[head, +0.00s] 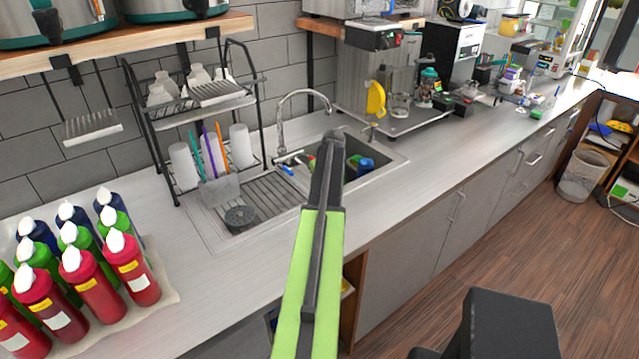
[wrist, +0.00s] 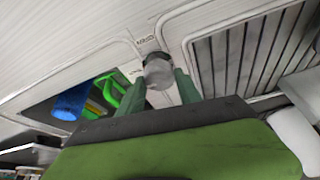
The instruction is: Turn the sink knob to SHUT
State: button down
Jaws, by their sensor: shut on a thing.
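The sink knob (wrist: 158,70) is a short grey cylinder on the pale sink deck, at the upper middle of the wrist view. My gripper (wrist: 162,86) has its two dark green fingers on either side of the knob and is shut on it. Small dark lettering is printed on the deck beside the knob, too blurred to read surely. In the head view my arm reaches over the sink (head: 384,160) and hides the knob and the fingertips. The curved metal faucet (head: 281,120) rises behind, to the left of my arm.
The sink basin holds a blue item (wrist: 72,102) and a green one (wrist: 131,97). The ribbed drainboard (head: 268,198) lies left of the basin, below a dish rack (head: 152,120). Several sauce bottles (head: 97,285) stand at the left.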

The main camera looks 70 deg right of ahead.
jog(key=c, duration=2.2)
grip_release()
jog(key=shift+w, duration=0.15)
jog(key=c, duration=0.8)
grip_release()
jog(key=shift+f, duration=0.1)
jog(key=p+v, duration=1.6)
jog(key=v, duration=0.1)
jog(key=shift+r, duration=0.3)
